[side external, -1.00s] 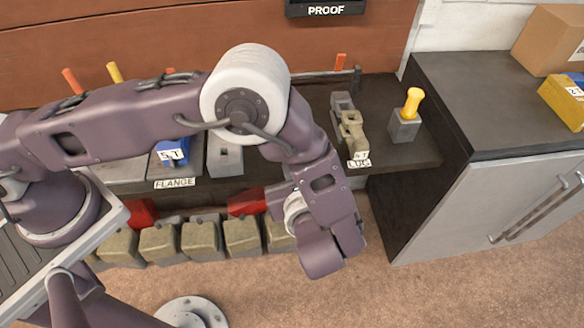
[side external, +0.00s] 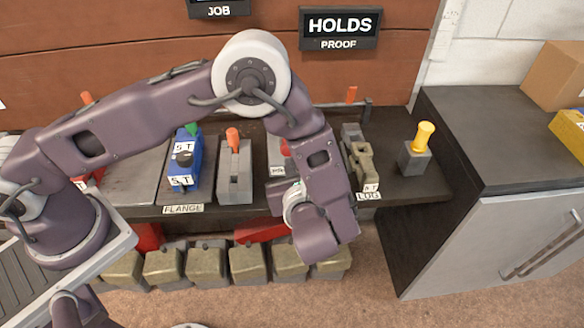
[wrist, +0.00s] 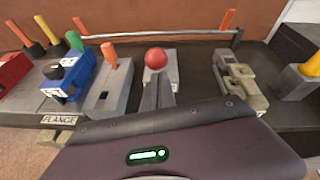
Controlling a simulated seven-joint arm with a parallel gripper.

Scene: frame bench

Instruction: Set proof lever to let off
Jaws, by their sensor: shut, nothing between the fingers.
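A red ball knob (wrist: 155,58) tops a lever on a light grey plate (wrist: 173,75) in the wrist view. A sign (side external: 338,28) reads HOLDS above PROOF. An orange-handled lever (side external: 233,139) stands in a slotted grey block (side external: 235,185). No label shows which lever is the proof lever.
Left of the grey block is a blue unit (side external: 184,170) with a black knob. Right are a jointed metal lug piece (side external: 360,160) and a yellow handle (side external: 423,136) on a block. A thin rail (wrist: 160,36) runs behind. Sacks (side external: 205,265) lie below the bench.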

